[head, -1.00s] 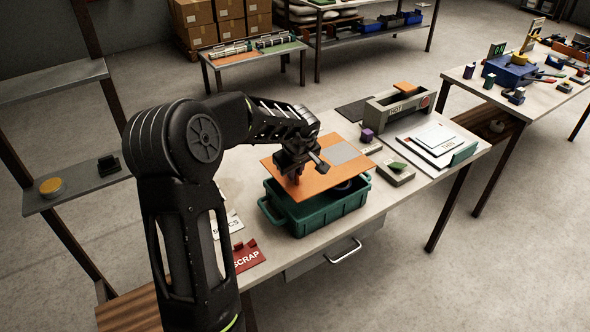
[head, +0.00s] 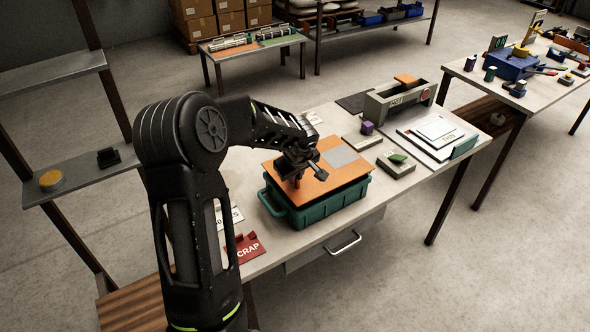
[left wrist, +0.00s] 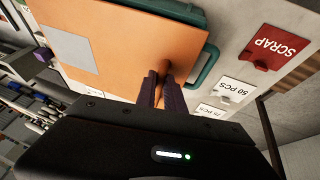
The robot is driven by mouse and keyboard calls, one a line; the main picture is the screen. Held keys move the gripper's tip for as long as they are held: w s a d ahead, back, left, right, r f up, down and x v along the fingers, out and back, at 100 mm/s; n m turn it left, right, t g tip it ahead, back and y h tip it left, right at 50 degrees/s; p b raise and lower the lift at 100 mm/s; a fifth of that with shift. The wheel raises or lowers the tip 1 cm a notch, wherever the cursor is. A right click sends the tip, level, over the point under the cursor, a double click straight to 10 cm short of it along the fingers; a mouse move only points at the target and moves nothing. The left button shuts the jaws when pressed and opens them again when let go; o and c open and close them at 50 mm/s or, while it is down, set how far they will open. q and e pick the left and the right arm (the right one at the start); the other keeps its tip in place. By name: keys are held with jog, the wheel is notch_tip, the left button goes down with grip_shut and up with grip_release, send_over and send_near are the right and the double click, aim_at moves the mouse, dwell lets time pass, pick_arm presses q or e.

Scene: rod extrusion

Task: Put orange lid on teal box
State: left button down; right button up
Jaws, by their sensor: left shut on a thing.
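The orange lid (head: 322,188) lies over the top of the teal box (head: 335,207) on the workbench, covering its opening. It looks close to flat on the rim; I cannot tell whether it is fully seated. A grey square patch marks the lid's far right part. My left gripper (head: 297,178) is above the lid, shut on its small knob, which shows in the left wrist view (left wrist: 164,68) between the fingertips. In that view the orange lid (left wrist: 120,45) fills the middle, with a teal handle (left wrist: 207,65) beside its edge. The box's inside is hidden. My right gripper is not in view.
A red SCRAP sign (head: 245,247) and a white count card (head: 230,217) lie left of the box. A drawer handle (head: 343,246) juts from the bench front.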

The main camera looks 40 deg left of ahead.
pick_arm(q)
jog(key=shift+f+b, duration=0.3)
jog(key=shift+f, duration=1.25)
jog(key=c, duration=1.4)
grip_release()
jog(key=shift+o, duration=0.2)
jog(key=v, duration=0.8)
jog(key=shift+p, duration=0.35)
jog(key=shift+a, duration=0.1)
jog(key=shift+f, duration=0.1)
